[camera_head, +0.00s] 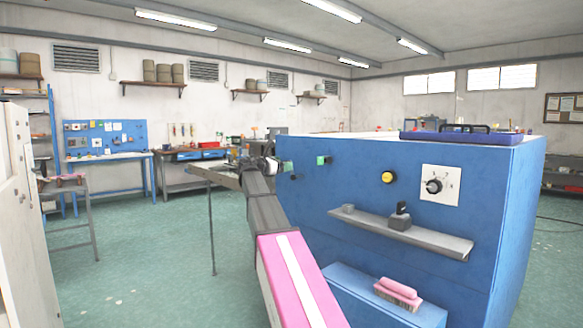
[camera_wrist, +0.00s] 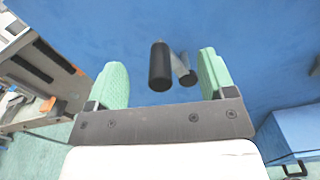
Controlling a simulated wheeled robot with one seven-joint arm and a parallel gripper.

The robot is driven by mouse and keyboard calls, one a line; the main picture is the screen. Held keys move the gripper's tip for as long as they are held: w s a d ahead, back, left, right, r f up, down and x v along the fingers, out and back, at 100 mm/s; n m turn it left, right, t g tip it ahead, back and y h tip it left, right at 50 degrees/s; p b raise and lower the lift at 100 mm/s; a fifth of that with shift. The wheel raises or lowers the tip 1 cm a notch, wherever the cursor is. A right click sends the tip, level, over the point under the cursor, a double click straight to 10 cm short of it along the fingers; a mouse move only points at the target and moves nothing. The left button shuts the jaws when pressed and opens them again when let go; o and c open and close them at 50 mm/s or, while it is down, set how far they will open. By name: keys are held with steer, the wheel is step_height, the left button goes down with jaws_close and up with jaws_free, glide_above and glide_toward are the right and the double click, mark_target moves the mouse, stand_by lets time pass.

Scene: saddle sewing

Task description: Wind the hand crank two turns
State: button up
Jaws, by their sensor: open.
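The hand crank shows in the wrist view against the blue cabinet wall. Its black grip (camera_wrist: 160,66) is a short upright cylinder, with a grey metal arm (camera_wrist: 179,64) and a second dark round part beside it to the right. My gripper (camera_wrist: 162,62) is open, with one green finger pad on each side of the crank. Both pads look apart from the grip, with blue wall visible in the gaps. I cannot tell how deep the grip reaches between the pads. In the head view, the crank is too small to make out surely near the end of my arm.
The blue cabinet (camera_head: 370,225) carries a yellow knob (camera_head: 388,177), a dial plate (camera_head: 440,186) and a grey shelf (camera_head: 425,236). A pink brush (camera_head: 398,292) lies on a low blue ledge. A grey table (camera_head: 214,177) stands left of the cabinet. Green floor there is open.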

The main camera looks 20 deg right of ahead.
steer(key=v, duration=0.7)
stand_by(0.5)
stand_by(0.3)
steer(key=s+a+f+m+g+y, duration=0.1)
steer(key=s+f+m+y, duration=0.25)
steer(key=f, duration=0.85)
steer(key=s+a+f+m+g+y, duration=0.15)
steer(key=s+f, duration=0.25)
steer(key=f, duration=0.8)
steer(key=s+a+f+m+y, duration=0.2)
steer(key=s+f+m+y, duration=0.15)
steer(key=f, duration=0.75)
steer(key=s+a+f+m+g+y, duration=0.2)
steer(key=s+a+f+m+y, duration=0.2)
steer(key=s+f, duration=0.7)
steer(key=s+a+f+m+g+y, duration=0.1)
steer(key=s+a+f+m+y, duration=0.3)
steer(key=s+f, duration=0.6)
steer(key=a+f+m, duration=0.1)
steer(key=a+m, duration=0.1)
steer(key=m, duration=0.1)
steer(key=shift+s+g, duration=0.35)
